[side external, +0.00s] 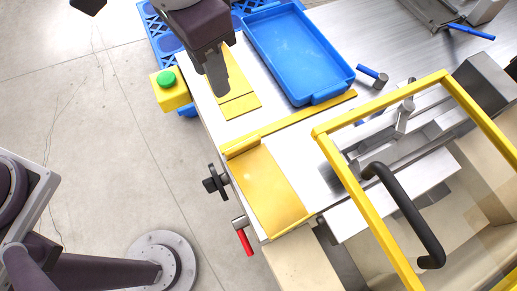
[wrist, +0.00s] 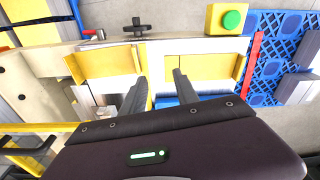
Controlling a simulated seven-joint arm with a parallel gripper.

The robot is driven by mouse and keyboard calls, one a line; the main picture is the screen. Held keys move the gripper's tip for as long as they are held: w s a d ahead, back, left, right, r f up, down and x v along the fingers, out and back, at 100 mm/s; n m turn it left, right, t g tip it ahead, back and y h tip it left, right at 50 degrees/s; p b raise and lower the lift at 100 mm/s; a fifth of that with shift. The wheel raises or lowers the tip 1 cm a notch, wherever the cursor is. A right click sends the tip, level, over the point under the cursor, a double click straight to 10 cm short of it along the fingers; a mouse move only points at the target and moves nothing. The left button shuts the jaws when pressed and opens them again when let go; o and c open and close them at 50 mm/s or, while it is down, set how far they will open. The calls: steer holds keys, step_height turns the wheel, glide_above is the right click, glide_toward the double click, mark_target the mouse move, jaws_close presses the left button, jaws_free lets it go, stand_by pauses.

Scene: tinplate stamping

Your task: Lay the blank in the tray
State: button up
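One gold sheet (side external: 268,190) lies flat on the pale work surface, by the yellow guide bar; it also shows in the wrist view (wrist: 107,64). A second gold piece (side external: 240,95) lies farther back, partly behind my gripper, and appears in the wrist view (wrist: 208,67). I cannot tell which is the blank. The blue tray (side external: 348,80) stands to the right of the back piece and looks empty. My gripper (side external: 218,88) is above the surface left of the tray. In the wrist view its fingers (wrist: 160,80) are apart with nothing held between them.
A yellow-framed guard (side external: 382,103) with a black handle (side external: 405,215) stands at front right. A yellow box with a green button (side external: 167,78) is at the left edge. A black knob (side external: 215,181) and red lever (side external: 245,241) project from the table's left side.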

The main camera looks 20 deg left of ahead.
steer(key=m, duration=0.1)
glide_above(253, 139)
steer(key=shift+g+y, duration=0.3)
steer(key=shift+g, duration=0.1)
steer(key=f, duration=0.6)
steer(key=shift+s+a+f, duration=0.1)
steer(key=shift+s+f, duration=0.2)
steer(key=shift+s, duration=0.05)
steer(key=f, duration=0.6)
steer(key=shift+w+f, duration=0.25)
steer(key=shift+w, duration=0.15)
steer(key=shift+c, duration=0.5)
jaws_close()
